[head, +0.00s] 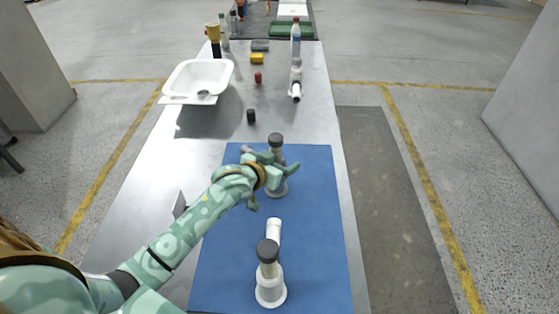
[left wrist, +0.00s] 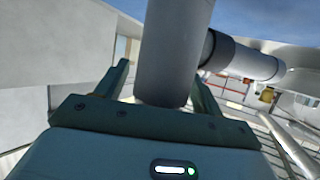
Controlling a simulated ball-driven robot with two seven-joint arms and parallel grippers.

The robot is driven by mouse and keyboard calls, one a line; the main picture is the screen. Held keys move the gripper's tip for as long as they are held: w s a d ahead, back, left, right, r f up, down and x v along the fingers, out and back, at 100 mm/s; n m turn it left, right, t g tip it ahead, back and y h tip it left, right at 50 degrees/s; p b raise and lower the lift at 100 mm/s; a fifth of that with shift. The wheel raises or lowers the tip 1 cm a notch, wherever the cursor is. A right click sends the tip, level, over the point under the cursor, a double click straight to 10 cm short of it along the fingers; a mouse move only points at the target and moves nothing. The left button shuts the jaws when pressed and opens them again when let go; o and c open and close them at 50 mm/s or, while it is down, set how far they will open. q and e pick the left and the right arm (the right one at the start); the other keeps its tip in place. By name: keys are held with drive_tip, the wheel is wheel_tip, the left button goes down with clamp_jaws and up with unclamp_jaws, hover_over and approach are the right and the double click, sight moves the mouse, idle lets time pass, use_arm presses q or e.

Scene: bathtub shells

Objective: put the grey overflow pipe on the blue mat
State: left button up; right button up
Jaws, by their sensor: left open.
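A grey overflow pipe (head: 277,147) with a dark cap stands upright on the blue mat (head: 320,220), towards its far end. My left gripper (head: 276,172) is at this pipe, open, and partly covers its middle in the head view. In the left wrist view a grey pipe (left wrist: 172,50) rises between the two spread fingers, with a side branch (left wrist: 250,62) and dark collar to the right. I cannot tell whether the fingers touch it. A second similar pipe (head: 269,270) with a dark cap stands nearer on the mat. My right gripper is not in view.
A white tub shell (head: 196,76) stands at the far left of the table, with a small dark cylinder (head: 251,116) to its right. The mat's right half is mostly clear.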

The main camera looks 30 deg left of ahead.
use_arm(q)
drive_tip(key=shift+r, duration=0.2)
drive_tip(key=p+v, duration=0.4)
drive_tip(key=v, duration=0.8)
drive_tip(key=shift+f, duration=0.1)
